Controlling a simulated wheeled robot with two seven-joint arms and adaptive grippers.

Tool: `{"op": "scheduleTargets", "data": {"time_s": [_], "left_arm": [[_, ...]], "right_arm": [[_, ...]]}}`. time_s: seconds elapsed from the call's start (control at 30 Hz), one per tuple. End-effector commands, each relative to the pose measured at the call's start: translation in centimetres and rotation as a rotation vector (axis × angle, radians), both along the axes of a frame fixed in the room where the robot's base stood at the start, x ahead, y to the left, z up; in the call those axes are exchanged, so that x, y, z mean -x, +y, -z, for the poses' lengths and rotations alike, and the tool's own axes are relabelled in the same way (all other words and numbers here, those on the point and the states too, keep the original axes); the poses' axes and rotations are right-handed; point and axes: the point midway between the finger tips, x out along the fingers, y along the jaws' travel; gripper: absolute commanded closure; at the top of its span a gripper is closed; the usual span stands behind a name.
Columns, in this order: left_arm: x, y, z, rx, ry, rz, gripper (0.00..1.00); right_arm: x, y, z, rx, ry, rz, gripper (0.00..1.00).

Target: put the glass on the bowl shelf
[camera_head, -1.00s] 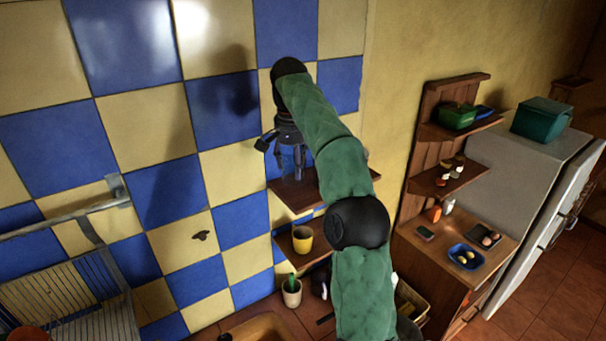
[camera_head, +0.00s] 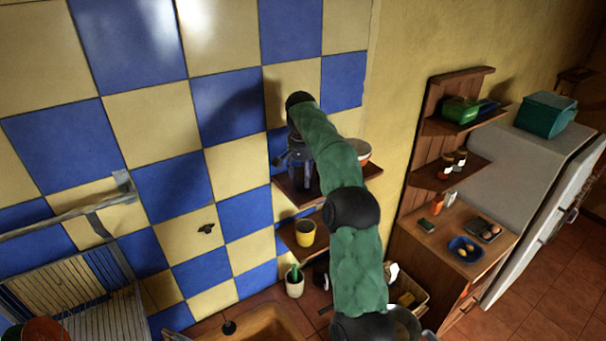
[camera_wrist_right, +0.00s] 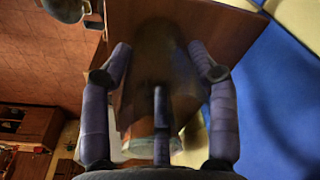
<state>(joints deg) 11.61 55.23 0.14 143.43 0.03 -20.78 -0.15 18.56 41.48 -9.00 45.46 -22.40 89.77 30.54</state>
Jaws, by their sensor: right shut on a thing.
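My right gripper (camera_head: 300,168) points down over the upper wall shelf (camera_head: 374,171), at its left part. It is shut on the glass (camera_wrist_right: 135,149), a clear vessel between the fingers in the right wrist view, where the gripper also shows (camera_wrist_right: 162,75). In the head view the fingers and arm mostly hide the glass. I cannot tell whether its base touches the board. A pale bowl with a reddish side (camera_head: 358,151) stands on the same shelf, right of the gripper and partly behind my arm. My left gripper is not in view.
A lower shelf holds a yellow cup (camera_head: 305,233). Below are a potted plant (camera_head: 294,282) and a basket (camera_head: 408,293). The tiled wall (camera_head: 230,165) is close behind the gripper. A dish rack (camera_head: 75,290) stands at left, a wooden rack (camera_head: 437,150) at right.

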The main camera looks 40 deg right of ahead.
Motion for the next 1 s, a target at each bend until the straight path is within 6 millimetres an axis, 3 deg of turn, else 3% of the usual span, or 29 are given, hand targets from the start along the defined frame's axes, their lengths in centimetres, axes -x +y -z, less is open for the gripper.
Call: {"op": "scheduleTargets", "data": {"time_s": [0.47, 0.5, 0.57, 1.0], "left_arm": [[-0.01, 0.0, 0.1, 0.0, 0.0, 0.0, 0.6], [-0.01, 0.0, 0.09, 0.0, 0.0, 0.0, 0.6], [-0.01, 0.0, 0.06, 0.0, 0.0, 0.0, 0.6], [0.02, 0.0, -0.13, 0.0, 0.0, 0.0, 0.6]], "right_arm": [[0.02, -0.01, 0.56, 0.001, -0.002, 0.001, 0.79], [0.01, 0.0, 0.61, 0.001, -0.002, 0.001, 0.34], [0.01, 0.0, 0.57, 0.001, -0.002, 0.001, 0.17], [0.09, 0.03, 0.05, 0.001, -0.002, 0.001, 0.16]]}}
